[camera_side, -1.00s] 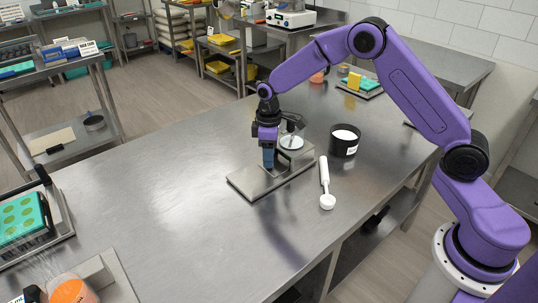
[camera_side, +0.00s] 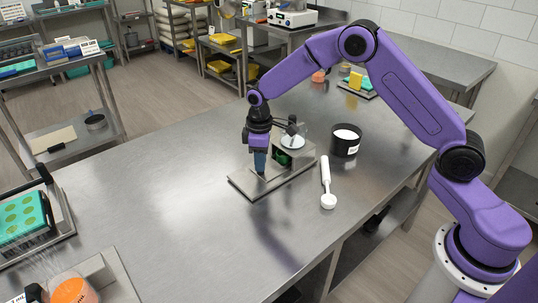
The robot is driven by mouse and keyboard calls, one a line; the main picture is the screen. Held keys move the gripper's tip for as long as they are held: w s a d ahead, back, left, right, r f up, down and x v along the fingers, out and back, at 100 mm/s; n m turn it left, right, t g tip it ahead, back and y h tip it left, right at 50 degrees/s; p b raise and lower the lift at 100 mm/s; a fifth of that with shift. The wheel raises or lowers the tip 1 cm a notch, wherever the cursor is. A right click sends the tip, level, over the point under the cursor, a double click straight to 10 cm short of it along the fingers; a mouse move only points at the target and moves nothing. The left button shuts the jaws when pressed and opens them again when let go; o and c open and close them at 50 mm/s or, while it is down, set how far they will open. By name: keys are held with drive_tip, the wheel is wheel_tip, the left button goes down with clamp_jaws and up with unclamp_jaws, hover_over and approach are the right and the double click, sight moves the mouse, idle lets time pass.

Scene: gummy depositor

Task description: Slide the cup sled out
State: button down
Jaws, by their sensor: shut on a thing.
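The gummy depositor stands mid-table, with a flat metal base plate (camera_side: 248,189), a metal housing (camera_side: 303,157) and a pale round top (camera_side: 292,141). My gripper (camera_side: 260,169) points down over the left part of the base plate, left of the housing. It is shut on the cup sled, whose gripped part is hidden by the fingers. A dark green shape (camera_side: 283,158) shows between my gripper and the housing; I cannot tell exactly what it is.
A black tub with white contents (camera_side: 345,140) stands right of the depositor. A white scoop (camera_side: 327,189) lies in front of it. A teal mould tray (camera_side: 20,217) and an orange-filled container (camera_side: 72,290) are at the left. The table's middle left is clear.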

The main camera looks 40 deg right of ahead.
drive_tip(key=a, duration=0.7)
drive_tip(key=shift+a, duration=0.1)
drive_tip(key=c, duration=1)
unclamp_jaws()
drive_tip(key=shift+o, duration=0.2)
drive_tip(key=shift+r, duration=0.1)
drive_tip(key=shift+r, duration=0.25)
wheel_tip(320, 180, up, 17)
drive_tip(key=shift+f, duration=0.1)
